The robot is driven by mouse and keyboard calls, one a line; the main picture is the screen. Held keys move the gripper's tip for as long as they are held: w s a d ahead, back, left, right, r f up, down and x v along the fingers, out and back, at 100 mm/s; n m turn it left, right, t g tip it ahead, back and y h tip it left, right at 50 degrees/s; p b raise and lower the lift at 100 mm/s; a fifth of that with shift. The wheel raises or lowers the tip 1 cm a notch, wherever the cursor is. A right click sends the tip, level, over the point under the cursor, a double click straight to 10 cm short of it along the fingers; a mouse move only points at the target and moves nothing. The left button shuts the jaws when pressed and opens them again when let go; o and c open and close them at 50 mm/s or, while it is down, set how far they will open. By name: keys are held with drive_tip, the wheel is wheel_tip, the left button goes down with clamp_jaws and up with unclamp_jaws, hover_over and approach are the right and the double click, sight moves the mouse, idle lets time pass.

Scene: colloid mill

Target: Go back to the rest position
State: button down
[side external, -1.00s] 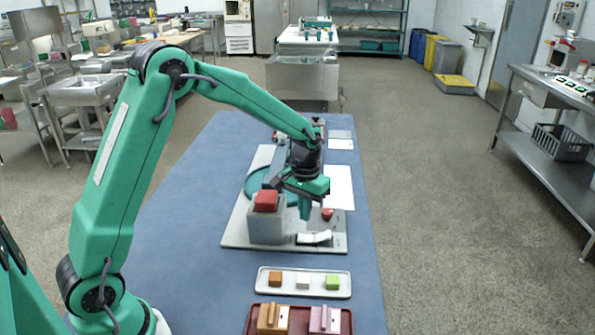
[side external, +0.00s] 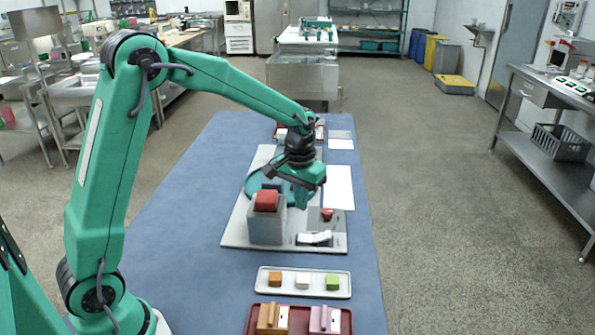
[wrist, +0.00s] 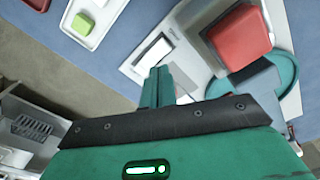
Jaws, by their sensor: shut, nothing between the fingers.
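My gripper (side external: 302,205) is shut and empty, pointing down above the grey base plate (side external: 234,238) of the mill. In the wrist view its closed fingers (wrist: 158,80) lie together, with nothing between them. A red block (side external: 265,200) tops a grey housing (side external: 267,228) left of my gripper; it also shows in the wrist view (wrist: 240,37). A green ring (side external: 254,184) lies behind the housing. A small red knob (side external: 327,214) and a white rocker switch (side external: 314,237) are on the plate's right side. The switch also shows in the wrist view (wrist: 154,52).
A white tray (side external: 262,285) with orange, white and green cubes lies in front of the plate. A red tray (side external: 252,326) with an orange and a pink block is nearer. A white sheet (side external: 340,186) lies right of the plate. The blue table (side external: 185,240) is bare at left.

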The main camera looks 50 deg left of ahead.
drive_tip(key=s+d+r+m+t, duration=0.1)
drive_tip(key=s+d+r+t, duration=0.15)
drive_tip(key=s+r, duration=0.85)
drive_tip(key=s+r+m+t, duration=0.1)
drive_tip(key=s+t, duration=0.1)
drive_tip(key=s, duration=1)
drive_tip(key=shift+r+m+t, duration=0.15)
drive_tip(key=shift+m+t, duration=0.2)
drive_tip(key=shift+m, duration=0.05)
drive_tip(key=shift+a, duration=0.1)
